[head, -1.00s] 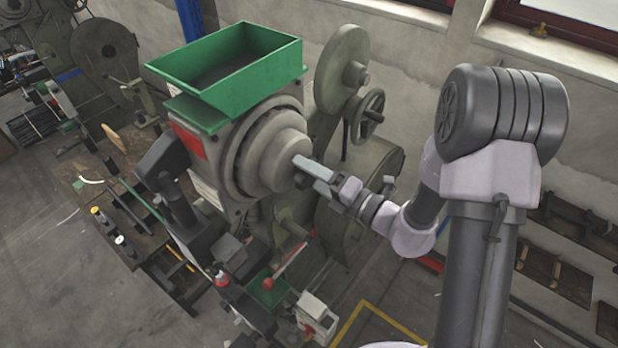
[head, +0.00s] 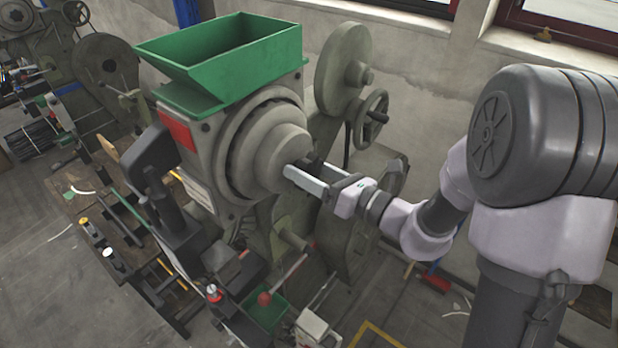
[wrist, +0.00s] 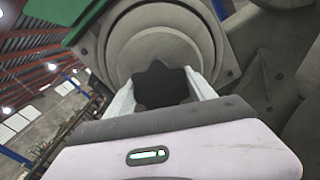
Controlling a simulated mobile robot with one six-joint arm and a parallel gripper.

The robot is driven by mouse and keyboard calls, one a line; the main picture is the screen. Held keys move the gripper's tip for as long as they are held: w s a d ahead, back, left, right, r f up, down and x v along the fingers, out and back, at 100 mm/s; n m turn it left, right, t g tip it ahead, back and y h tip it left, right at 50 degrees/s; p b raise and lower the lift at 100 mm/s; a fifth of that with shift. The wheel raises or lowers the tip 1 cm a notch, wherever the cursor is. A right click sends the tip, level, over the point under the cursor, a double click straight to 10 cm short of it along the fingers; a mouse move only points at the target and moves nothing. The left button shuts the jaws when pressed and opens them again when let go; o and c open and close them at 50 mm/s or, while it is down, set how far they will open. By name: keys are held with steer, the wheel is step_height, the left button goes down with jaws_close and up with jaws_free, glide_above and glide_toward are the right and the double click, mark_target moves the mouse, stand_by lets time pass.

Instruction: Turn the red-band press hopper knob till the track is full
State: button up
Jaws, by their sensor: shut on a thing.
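The press with a red band (head: 177,128) has a green hopper (head: 215,62) on top and a round grey stepped drum (head: 268,150) at its front. The dark star-shaped knob (wrist: 160,84) sticks out at the drum's middle. My gripper (head: 303,174) is at the drum face, and in the wrist view (wrist: 163,92) its two pale fingers are on either side of the knob, shut on it. In the head view the knob is mostly hidden by the fingers. I see no parts inside the hopper, and cannot make out how full the track is.
A grey wheel with a handwheel (head: 371,116) stands right behind the drum. A black machine arm (head: 155,160) and a small green tray (head: 268,312) with a red-knobbed lever are at the press's front. A wooden bench (head: 95,215) lies left.

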steer(key=shift+f+n+b, duration=0.1)
steer(key=shift+n+b, duration=0.4)
steer(key=shift+n, duration=0.1)
steer(key=o, duration=1.4)
steer(key=b+v, duration=0.2)
steer(key=v, duration=1.5)
steer(key=shift+s+d, duration=0.15)
steer(key=shift+s, duration=0.05)
steer(key=shift+n, duration=0.3)
